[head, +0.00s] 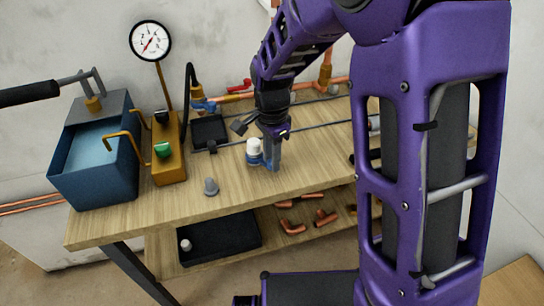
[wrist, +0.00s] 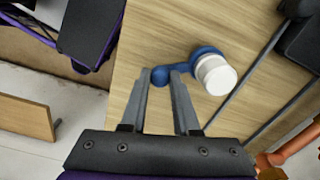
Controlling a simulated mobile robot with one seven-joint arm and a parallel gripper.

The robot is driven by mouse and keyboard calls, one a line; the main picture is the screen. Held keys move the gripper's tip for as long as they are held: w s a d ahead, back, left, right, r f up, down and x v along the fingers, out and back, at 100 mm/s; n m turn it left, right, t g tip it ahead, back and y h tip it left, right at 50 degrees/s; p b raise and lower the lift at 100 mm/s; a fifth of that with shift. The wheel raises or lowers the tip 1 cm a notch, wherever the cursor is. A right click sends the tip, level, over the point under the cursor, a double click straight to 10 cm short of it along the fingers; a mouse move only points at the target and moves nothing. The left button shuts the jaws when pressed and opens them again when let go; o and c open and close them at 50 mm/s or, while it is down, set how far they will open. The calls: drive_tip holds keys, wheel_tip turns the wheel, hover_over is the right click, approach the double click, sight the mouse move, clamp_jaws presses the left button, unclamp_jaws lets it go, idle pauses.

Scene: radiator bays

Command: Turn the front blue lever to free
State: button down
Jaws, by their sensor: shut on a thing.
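The front blue lever (head: 267,163) stands on the workbench beside a white cap (head: 254,146). In the wrist view the blue lever (wrist: 202,54) runs left from under the white cap (wrist: 215,74) to a rounded blue end between my fingertips. My gripper (head: 273,167) points down at the bench, and in the wrist view my gripper (wrist: 166,74) has its fingers on both sides of that end, shut on it. The fingers hide part of the lever. Another blue lever (head: 205,106) sits farther back at the copper pipe.
A blue tank (head: 95,160), a brass block with a green knob (head: 163,150) and a pressure gauge (head: 151,41) stand left. A red lever (head: 238,86) is at the back. A shelf below holds a black tray (head: 220,240) and copper fittings.

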drive_tip(key=shift+s+a, duration=0.1)
drive_tip(key=shift+s+a+r+m+p, duration=0.1)
drive_tip(key=shift+s+a+m+p, duration=0.2)
drive_tip(key=shift+m, duration=0.4)
drive_tip(key=shift+s+a+m+p, duration=0.1)
drive_tip(key=shift+a+m+p, duration=0.2)
drive_tip(key=shift+m, duration=0.4)
drive_tip(key=shift+s+a+m+p, duration=0.2)
drive_tip(key=shift+a+m+p, duration=0.3)
drive_tip(key=shift+m, duration=0.35)
drive_tip(key=shift+s+a+m+p, duration=0.15)
drive_tip(key=shift+a+m+p, duration=0.15)
drive_tip(key=shift+m+p, duration=0.45)
drive_tip(key=shift+s+a+m+p, duration=0.1)
drive_tip(key=shift+a+m+p, duration=0.3)
drive_tip(key=shift+m+p, duration=0.25)
drive_tip(key=shift+a+m+p, duration=0.35)
drive_tip(key=shift+m+p, duration=0.1)
drive_tip(key=shift+m, duration=0.4)
drive_tip(key=shift+a+m+p, duration=0.65)
drive_tip(key=shift+m+p, duration=0.5)
drive_tip(key=shift+m, duration=0.15)
drive_tip(key=shift+a, duration=0.1)
drive_tip(key=c, duration=0.7)
unclamp_jaws()
drive_tip(key=shift+o, duration=0.2)
